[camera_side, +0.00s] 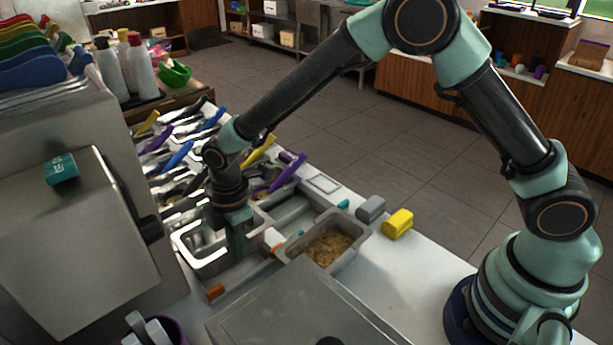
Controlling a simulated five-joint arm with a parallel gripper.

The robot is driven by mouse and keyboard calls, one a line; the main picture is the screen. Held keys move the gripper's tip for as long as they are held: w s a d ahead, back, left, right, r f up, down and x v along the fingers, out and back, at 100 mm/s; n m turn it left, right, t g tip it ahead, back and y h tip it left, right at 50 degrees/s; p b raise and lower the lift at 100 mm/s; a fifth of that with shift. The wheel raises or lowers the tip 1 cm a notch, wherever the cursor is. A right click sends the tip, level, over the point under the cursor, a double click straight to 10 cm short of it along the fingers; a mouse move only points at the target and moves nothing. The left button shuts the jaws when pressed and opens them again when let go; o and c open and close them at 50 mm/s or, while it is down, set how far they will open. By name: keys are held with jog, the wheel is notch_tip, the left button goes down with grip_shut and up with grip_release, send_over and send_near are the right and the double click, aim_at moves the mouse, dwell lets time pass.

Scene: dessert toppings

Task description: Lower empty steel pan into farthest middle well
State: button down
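The empty steel pan (196,262) is a shiny rectangular pan at centre left, over the row of toppings wells. My gripper (236,248) points down at the right part of the pan, with a finger over its wall. It appears shut on the pan's rim; the far finger is hidden. The pan's height above the counter is hard to tell. To its right is a grey empty-looking well (292,212). My gripper and the pan hide part of the wells behind.
A pan of brown crumbs (330,248) stands to the right. Several filled pans with coloured-handled scoops crowd behind. A grey block (371,209) and a yellow block (398,224) lie on the white counter (400,275). A steel box (70,240) stands close on the left.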

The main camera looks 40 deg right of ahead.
jog(key=shift+f, duration=1.7)
jog(key=shift+w+d+f, duration=0.1)
jog(key=shift+f, duration=1.95)
dwell(0.8)
dwell(0.5)
jog(key=c, duration=1)
grip_release()
jog(key=shift+s, duration=0.2)
jog(key=shift+f, duration=0.1)
jog(key=shift+c, duration=0.7)
jog(key=shift+o, duration=0.3)
jog(key=shift+s, duration=0.1)
